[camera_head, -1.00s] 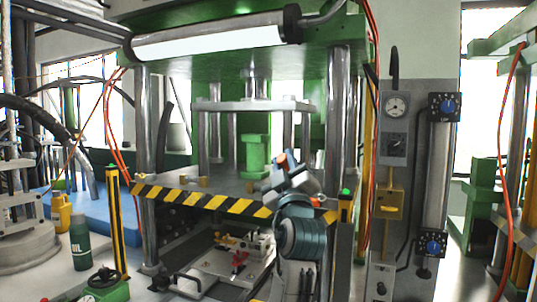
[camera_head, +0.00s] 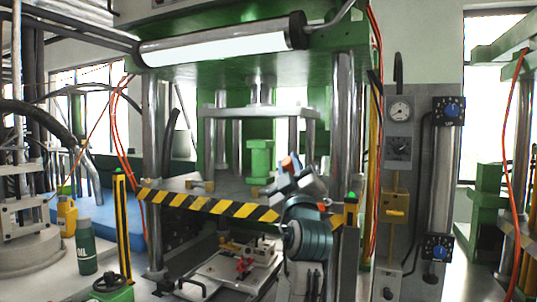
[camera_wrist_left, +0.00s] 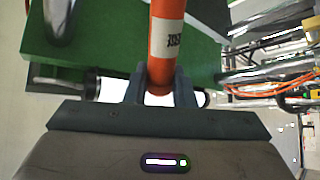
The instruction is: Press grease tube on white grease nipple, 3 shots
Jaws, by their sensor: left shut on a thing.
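My left gripper (camera_head: 294,180) is in front of the press, near the right end of the striped bar. In the left wrist view the tube stands between the two dark fingers (camera_wrist_left: 160,90). In the head view only a small orange part of the tube (camera_head: 288,162) shows at the gripper. I cannot make out a white grease nipple in either view. My right gripper is not in view.
The green press (camera_head: 240,65) has steel columns (camera_head: 152,140) and a yellow-black striped bar (camera_head: 205,203) across its front. A low fixture with red parts (camera_head: 243,265) lies below. A green oil bottle (camera_head: 86,250) stands at left. A gauge panel (camera_head: 398,130) is at right.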

